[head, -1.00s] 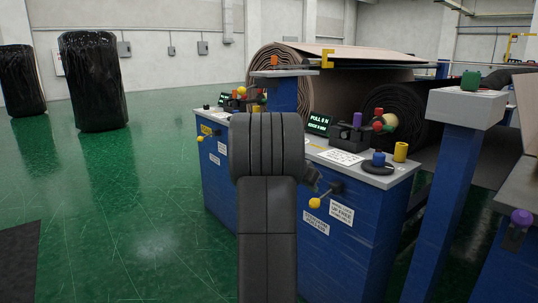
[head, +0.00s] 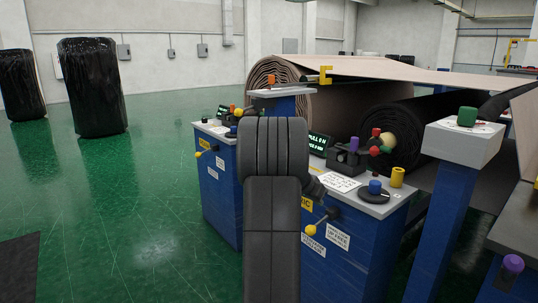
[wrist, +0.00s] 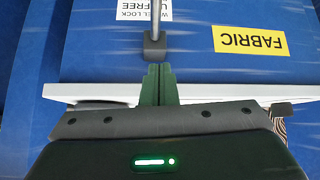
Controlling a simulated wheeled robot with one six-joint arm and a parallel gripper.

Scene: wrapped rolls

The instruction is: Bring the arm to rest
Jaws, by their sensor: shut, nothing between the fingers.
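A large fabric roll (head: 277,72) lies behind.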

